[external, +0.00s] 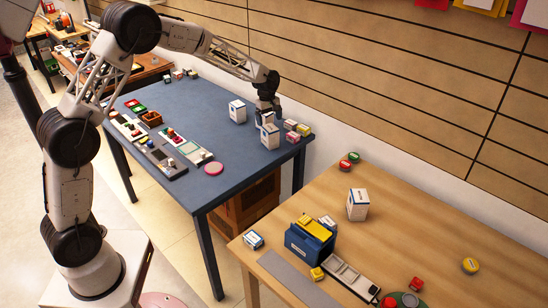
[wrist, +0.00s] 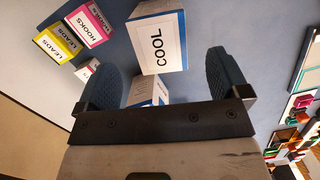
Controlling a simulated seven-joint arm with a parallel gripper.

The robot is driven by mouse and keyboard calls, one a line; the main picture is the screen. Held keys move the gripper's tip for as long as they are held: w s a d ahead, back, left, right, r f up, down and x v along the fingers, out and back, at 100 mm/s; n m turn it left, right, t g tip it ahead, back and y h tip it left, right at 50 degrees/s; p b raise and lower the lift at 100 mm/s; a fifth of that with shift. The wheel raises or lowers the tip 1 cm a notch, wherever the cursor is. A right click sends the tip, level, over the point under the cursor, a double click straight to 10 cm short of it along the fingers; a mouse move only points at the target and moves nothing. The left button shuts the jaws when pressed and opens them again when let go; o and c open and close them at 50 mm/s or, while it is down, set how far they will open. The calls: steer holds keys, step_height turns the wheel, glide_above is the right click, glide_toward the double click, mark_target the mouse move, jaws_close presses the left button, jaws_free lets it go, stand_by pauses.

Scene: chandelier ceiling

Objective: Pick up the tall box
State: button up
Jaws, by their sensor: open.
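A tall white box with blue edges (external: 270,136) stands on the blue table, just below and in front of my gripper (external: 268,112). Part of another white box (external: 266,118) shows behind it at the fingers. A similar tall white box (external: 237,111) stands to the left. In the wrist view, a white and blue box labelled COOL (wrist: 157,45) lies ahead, between the directions of my two fingers. A second white and blue box (wrist: 150,92) is nearer, between the fingers, partly hidden by my gripper's palm (wrist: 165,78). My gripper is open; contact with either box cannot be told.
Small boxes labelled HOOKS (wrist: 91,25) and LEADS (wrist: 57,44) stand close beside the gripper. The wooden table (external: 420,235) holds another tall white box (external: 357,204).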

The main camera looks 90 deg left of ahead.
mark_target(270, 128)
stand_by(0.3)
steer(key=shift+w+d+f, duration=0.1)
steer(key=shift+d+f, duration=0.05)
steer(key=shift+f, duration=1.15)
steer(key=shift+w+d+f, duration=0.1)
steer(key=shift+f, duration=1.2)
steer(key=shift+w+d+f, duration=0.1)
steer(key=shift+f, duration=1.2)
steer(key=c, duration=1.1)
steer(key=shift+o, duration=0.2)
steer(key=shift+r, duration=0.15)
